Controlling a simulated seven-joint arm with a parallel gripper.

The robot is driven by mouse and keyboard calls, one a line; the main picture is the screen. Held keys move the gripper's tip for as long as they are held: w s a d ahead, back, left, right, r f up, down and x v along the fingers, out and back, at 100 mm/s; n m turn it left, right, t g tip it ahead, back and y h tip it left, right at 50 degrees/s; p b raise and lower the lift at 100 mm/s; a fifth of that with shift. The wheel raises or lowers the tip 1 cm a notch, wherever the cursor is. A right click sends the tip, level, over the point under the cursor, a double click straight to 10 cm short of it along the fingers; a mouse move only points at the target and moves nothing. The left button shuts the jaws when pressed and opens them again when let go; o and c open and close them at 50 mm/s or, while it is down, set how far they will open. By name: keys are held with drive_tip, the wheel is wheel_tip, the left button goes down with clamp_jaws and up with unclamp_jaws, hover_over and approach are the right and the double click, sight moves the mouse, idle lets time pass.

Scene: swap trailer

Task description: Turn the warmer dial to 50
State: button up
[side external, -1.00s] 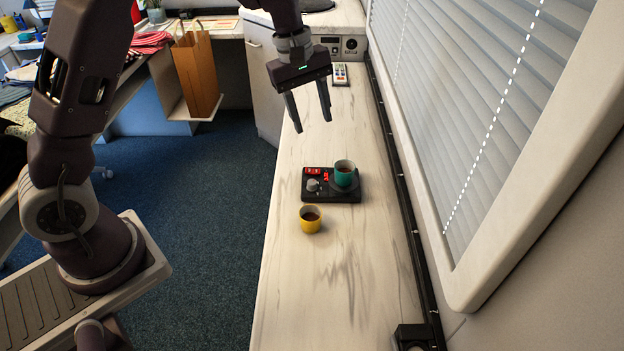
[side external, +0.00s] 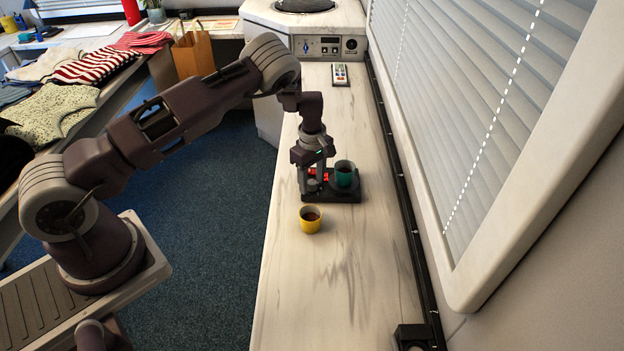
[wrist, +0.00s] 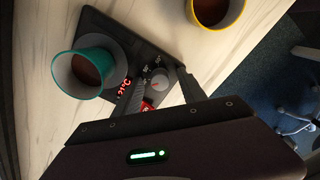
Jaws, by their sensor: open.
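The warmer (side external: 345,197) is a flat black unit on the counter. Its dial (wrist: 161,82) is a grey knob with a red mark, seen in the wrist view between my fingers. A red display (wrist: 125,88) beside it appears to read 21°C. A teal mug (side external: 345,176) of dark drink stands on the warmer's right side; it also shows in the wrist view (wrist: 64,78). My gripper (side external: 312,188) is open and low over the warmer's left part, pointing down, with a finger on either side of the dial. I cannot tell whether the fingers touch it.
A yellow mug (side external: 310,220) of dark drink stands on the counter just in front of the warmer. The window blinds (side external: 480,110) bound the right side. The counter's front part is mostly clear.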

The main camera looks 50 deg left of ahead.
drive_tip(key=shift+c, duration=0.4)
clamp_jaws()
drive_tip(key=m, duration=0.4)
drive_tip(key=shift+m, duration=2.9)
drive_tip(key=shift+o, duration=0.4)
unclamp_jaws()
